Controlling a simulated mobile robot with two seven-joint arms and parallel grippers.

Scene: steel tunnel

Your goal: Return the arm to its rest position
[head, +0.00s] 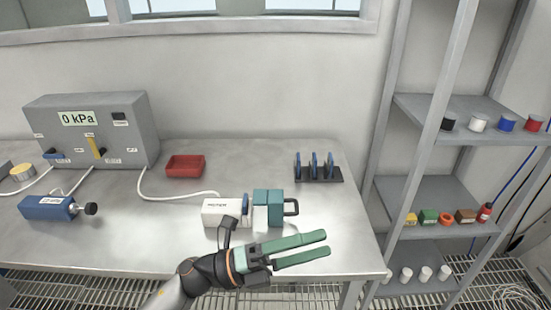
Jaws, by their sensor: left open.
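My left gripper (303,249) is in the head view near the table's front edge. Its two green fingers are apart and point right, with nothing between them. My left arm comes in from the bottom and partly covers the front of the steel table (130,230). A white box-shaped device (222,212) and a teal block with a dark handle (268,207) stand on the table just behind the gripper. The gripper looks apart from the teal block. My right gripper is not in view.
A grey panel box (125,140) reading 0 kPa, a blue cylinder device (48,207), a red tray (185,166) and a dark rack with blue items (319,176) are on the table. A shelf (440,190) with small coloured items stands at right. Floor grating lies below.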

